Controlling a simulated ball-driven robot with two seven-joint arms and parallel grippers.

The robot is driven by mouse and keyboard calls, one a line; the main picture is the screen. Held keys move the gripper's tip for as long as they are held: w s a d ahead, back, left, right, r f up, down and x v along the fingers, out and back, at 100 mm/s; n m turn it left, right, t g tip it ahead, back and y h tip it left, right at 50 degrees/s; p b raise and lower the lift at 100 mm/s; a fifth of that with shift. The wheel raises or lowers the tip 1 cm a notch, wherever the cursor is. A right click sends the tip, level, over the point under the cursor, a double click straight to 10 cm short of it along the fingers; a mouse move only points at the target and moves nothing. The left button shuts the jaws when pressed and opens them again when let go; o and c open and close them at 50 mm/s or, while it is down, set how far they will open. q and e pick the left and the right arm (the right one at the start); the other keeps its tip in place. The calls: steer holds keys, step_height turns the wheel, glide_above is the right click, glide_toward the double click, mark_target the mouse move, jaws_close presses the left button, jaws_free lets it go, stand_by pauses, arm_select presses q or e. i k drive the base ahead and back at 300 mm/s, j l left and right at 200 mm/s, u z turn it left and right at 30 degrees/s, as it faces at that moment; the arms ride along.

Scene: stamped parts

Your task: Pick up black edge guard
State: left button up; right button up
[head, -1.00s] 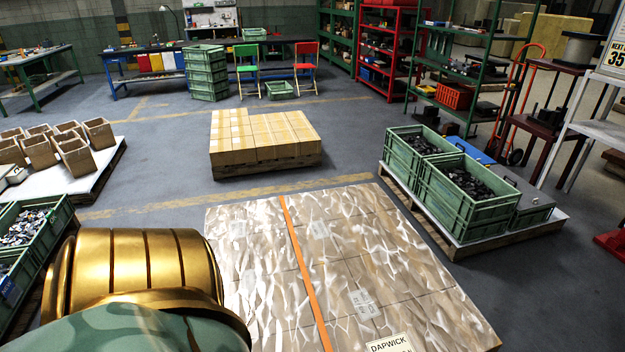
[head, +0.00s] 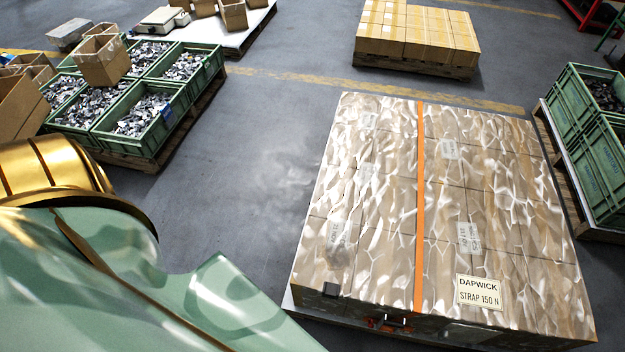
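A sign reading DAPWICK STRAP 150 N (head: 479,292) is on the load. My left arm, green and gold, fills the lower left. Neither gripper shows.
Green crates of metal parts (head: 165,133) stand on a pallet at left, with cardboard boxes (head: 100,60) on and around them. A carton stack (head: 415,35) stands behind. More green crates (head: 598,160) stand at right. Grey floor (head: 250,170) is clear left of the load.

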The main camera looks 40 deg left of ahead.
mark_target(330, 290)
steer(key=k+j+u, duration=0.2)
steer(key=k, duration=0.15)
steer(key=k+j+u, duration=0.2)
steer(key=i+j+z, duration=0.1)
steer(key=j+z, duration=0.35)
steer(key=j, duration=0.2)
steer(key=j+z, duration=0.4)
steer(key=j, duration=0.2)
steer(key=k+j+z, duration=0.1)
steer(key=j+z, duration=0.35)
steer(key=j, duration=0.2)
